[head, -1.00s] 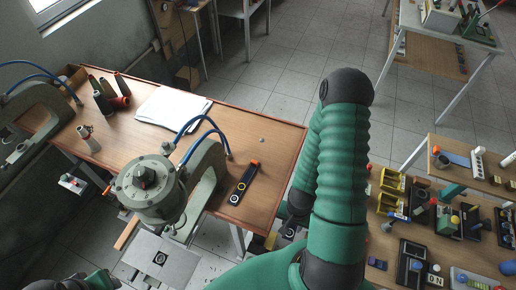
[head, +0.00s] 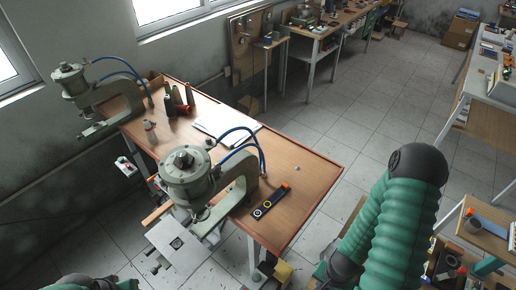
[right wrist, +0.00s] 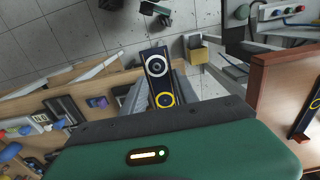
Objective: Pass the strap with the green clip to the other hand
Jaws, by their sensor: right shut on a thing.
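In the right wrist view, a dark strap (right wrist: 155,66) with a white ring and a yellow ring sticks out from my right gripper (right wrist: 158,92), which is shut on it. No green clip shows on the visible part of this strap; its other end is hidden. A second dark strap (head: 264,206) with an orange end lies on the brown table (head: 305,190), and part of it shows at the right edge of the right wrist view (right wrist: 309,117). My left gripper is out of view. In the head view my right gripper is hidden.
Two pneumatic presses (head: 188,180) (head: 70,80) with blue hoses stand along the brown table's near side. Cluttered benches (head: 490,235) stand at right. The tiled floor (head: 360,135) between is clear.

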